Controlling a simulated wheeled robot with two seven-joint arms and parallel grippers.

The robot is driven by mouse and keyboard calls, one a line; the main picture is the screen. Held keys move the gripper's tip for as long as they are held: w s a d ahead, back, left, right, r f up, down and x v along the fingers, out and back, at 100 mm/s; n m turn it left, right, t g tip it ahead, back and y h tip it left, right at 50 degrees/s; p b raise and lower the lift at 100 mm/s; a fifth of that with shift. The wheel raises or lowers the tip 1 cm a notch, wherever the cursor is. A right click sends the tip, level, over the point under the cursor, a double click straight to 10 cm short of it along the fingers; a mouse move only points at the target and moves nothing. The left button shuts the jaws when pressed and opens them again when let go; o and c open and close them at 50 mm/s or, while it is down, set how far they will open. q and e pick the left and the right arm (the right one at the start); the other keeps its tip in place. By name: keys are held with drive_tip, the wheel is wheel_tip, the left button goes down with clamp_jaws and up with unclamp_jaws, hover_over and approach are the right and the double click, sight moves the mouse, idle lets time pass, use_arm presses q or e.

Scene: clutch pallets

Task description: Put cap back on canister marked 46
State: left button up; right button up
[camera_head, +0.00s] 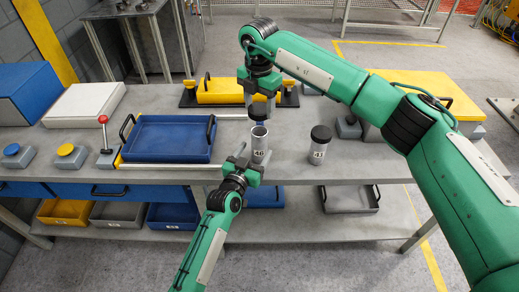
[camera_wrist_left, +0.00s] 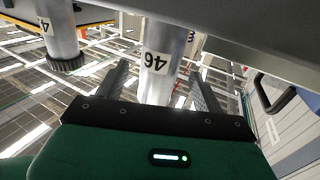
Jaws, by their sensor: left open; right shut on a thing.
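The canister marked 46 (camera_head: 260,151) is a grey cylinder standing on the workbench with its top uncovered. It also shows upside down in the left wrist view (camera_wrist_left: 158,50). My left gripper (camera_head: 250,163) is open, low at the canister, with one finger on each side of it; in the left wrist view its fingers (camera_wrist_left: 159,75) stand apart from the canister. My right gripper (camera_head: 260,97) points down and is shut on a black cap (camera_head: 259,109), held just above and slightly behind the open canister top.
A second canister (camera_head: 319,152) with a black cap stands to the right; its label is hard to read. A blue tray (camera_head: 168,158) lies left, with a red-knobbed lever (camera_head: 103,121) beside it. A yellow-and-black fixture (camera_head: 222,92) is behind. The bench front right is clear.

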sight(256, 149)
use_arm(q)
drive_tip(key=shift+x, duration=2.15)
drive_tip(key=c, duration=1.5)
drive_tip(key=shift+o, duration=0.2)
drive_tip(key=shift+a, duration=0.1)
use_arm(e)
drive_tip(key=shift+f, duration=2.45)
drive_tip(key=shift+f, duration=0.1)
drive_tip(key=shift+f, duration=0.8)
use_arm(q)
clamp_jaws()
use_arm(e)
drive_tip(key=shift+f, duration=0.6)
